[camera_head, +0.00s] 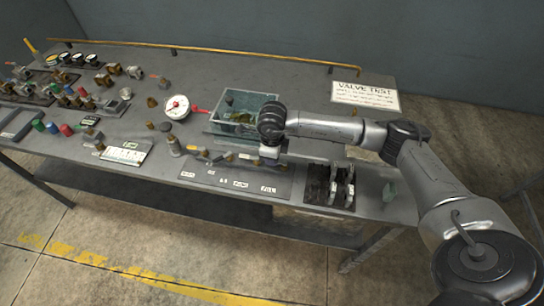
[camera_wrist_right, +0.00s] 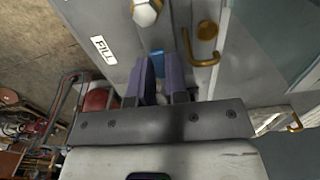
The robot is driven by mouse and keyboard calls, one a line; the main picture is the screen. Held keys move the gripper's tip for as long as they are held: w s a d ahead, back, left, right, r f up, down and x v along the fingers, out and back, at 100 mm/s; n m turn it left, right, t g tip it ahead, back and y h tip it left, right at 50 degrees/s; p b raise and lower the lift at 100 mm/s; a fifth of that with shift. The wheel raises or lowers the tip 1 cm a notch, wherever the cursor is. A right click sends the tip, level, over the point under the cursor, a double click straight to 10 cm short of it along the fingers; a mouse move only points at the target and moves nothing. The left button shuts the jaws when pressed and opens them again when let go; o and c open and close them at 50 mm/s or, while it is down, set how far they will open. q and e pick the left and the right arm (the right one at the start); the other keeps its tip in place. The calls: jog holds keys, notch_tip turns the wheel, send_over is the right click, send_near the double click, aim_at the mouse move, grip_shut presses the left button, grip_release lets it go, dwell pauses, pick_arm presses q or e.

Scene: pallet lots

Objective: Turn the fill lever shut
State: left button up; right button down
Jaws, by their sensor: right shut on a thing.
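The fill lever shows in the right wrist view as a blue handle (camera_wrist_right: 157,60) between the two dark fingers of my right gripper (camera_wrist_right: 164,72). My right gripper is shut on it. A white FILL label (camera_wrist_right: 104,50) is beside it on the grey panel. In the head view my right gripper (camera_head: 270,155) is over the back right of the valve panel (camera_head: 222,178), behind the FILL label (camera_head: 268,189). The lever is hidden there by the gripper, so its angle is unclear. My left gripper is not in view.
A clear tank (camera_head: 235,122) stands just left of my right gripper. A white dial gauge (camera_head: 177,107) is further left. A dark rack with upright pale pieces (camera_head: 340,187) stands to the right. A VALVE TEST sign (camera_head: 365,95) lies at the back. Several fittings crowd the bench's left side.

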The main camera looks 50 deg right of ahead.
jog(key=c, duration=1.2)
grip_release()
jog(key=shift+c, duration=0.2)
jog(key=shift+o, duration=0.6)
